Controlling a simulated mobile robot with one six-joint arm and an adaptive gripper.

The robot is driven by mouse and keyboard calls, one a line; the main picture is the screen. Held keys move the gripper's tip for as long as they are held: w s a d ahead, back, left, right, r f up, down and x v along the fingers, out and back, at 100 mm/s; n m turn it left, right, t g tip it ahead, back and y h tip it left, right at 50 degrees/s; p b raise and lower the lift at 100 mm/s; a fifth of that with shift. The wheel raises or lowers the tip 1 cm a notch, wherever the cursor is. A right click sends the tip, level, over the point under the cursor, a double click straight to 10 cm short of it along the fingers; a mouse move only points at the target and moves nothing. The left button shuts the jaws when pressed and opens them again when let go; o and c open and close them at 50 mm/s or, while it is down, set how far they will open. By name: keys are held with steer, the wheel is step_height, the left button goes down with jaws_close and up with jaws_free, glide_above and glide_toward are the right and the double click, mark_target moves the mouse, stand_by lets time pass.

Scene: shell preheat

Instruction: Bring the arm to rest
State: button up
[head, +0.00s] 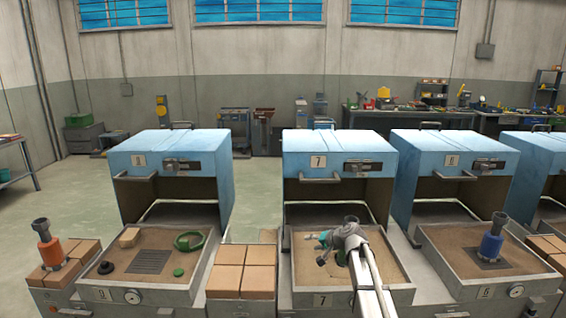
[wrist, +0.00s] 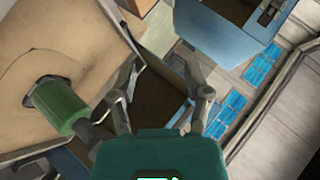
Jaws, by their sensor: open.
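My gripper (head: 322,250) is above the sand-coloured tray of the station marked 7 in the head view, at the end of my arm. In the wrist view its two grey fingers (wrist: 166,78) are spread apart, with nothing between them. A green cylinder (wrist: 60,106) with a dark end shows left of the fingers in the wrist view, against a tan surface. It is apart from the left finger as far as I can tell.
An orange cylinder (head: 48,250) stands at left and a blue one (head: 491,244) at right. Tan blocks (head: 243,270) lie left of tray 7.

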steer(key=s+d+f+n+g+h+p, duration=0.1)
steer(key=s+d+g+h, duration=0.1)
steer(key=s, duration=0.9)
steer(key=s+d+f+n+g+h, duration=0.1)
steer(key=s+d+f+g+h, duration=0.1)
steer(key=s, duration=0.9)
steer(key=s+d+f+n+g+h+p, duration=0.1)
steer(key=s+d+f+g+h, duration=0.1)
steer(key=s, duration=1)
steer(key=shift+f+n+g+h+p, duration=0.15)
steer(key=shift+n+g+h+p, duration=0.2)
steer(key=shift+g+h, duration=0.6)
